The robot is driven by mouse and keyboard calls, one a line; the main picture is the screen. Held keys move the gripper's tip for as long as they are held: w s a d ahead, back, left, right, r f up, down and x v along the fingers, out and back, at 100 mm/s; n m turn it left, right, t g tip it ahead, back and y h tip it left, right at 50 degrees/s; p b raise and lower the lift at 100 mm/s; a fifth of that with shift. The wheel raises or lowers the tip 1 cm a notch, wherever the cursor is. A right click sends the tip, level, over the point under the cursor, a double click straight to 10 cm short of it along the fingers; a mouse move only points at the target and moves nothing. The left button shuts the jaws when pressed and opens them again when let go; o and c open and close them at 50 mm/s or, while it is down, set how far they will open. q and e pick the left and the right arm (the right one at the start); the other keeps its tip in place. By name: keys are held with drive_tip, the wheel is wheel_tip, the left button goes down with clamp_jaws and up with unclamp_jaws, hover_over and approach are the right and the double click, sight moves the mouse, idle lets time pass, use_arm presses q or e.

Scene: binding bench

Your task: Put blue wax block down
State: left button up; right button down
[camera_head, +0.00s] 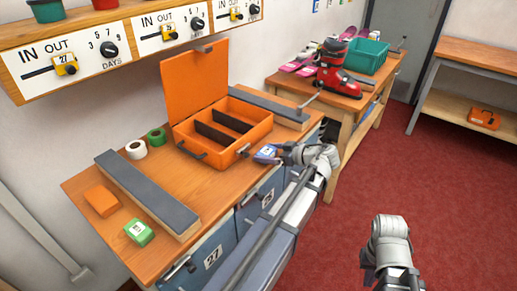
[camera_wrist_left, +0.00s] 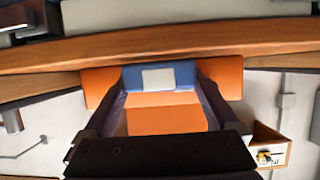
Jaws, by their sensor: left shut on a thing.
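The blue wax block (camera_head: 267,153) has a pale label and is at the right front of the bench, just right of the open orange case (camera_head: 222,140). My left gripper (camera_head: 279,154) is shut on it. In the left wrist view the blue block (camera_wrist_left: 185,74) sits between the two dark fingers, with orange surfaces of the case behind it. I cannot tell whether the block touches the bench top. My right gripper (camera_head: 389,232) hangs over the red floor, away from the bench; its fingers are not clear.
The wooden bench (camera_head: 75,187) also holds a long grey-topped bar (camera_head: 145,188), an orange block (camera_head: 101,201), a green block (camera_head: 139,232) and white (camera_head: 136,149) and green (camera_head: 157,137) rolls. A second bench (camera_head: 345,102) with a red boot (camera_head: 335,72) stands behind.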

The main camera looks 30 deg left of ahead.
sight(263, 149)
use_arm(q)
drive_tip(key=a, duration=0.4)
drive_tip(key=shift+w, duration=0.1)
drive_tip(key=shift+f, duration=0.2)
drive_tip(key=shift+r, duration=0.1)
drive_tip(key=shift+f+b, duration=0.25)
drive_tip(key=shift+b, duration=0.05)
drive_tip(key=o, duration=1)
drive_tip(key=shift+r, duration=0.1)
drive_tip(key=shift+o, duration=0.2)
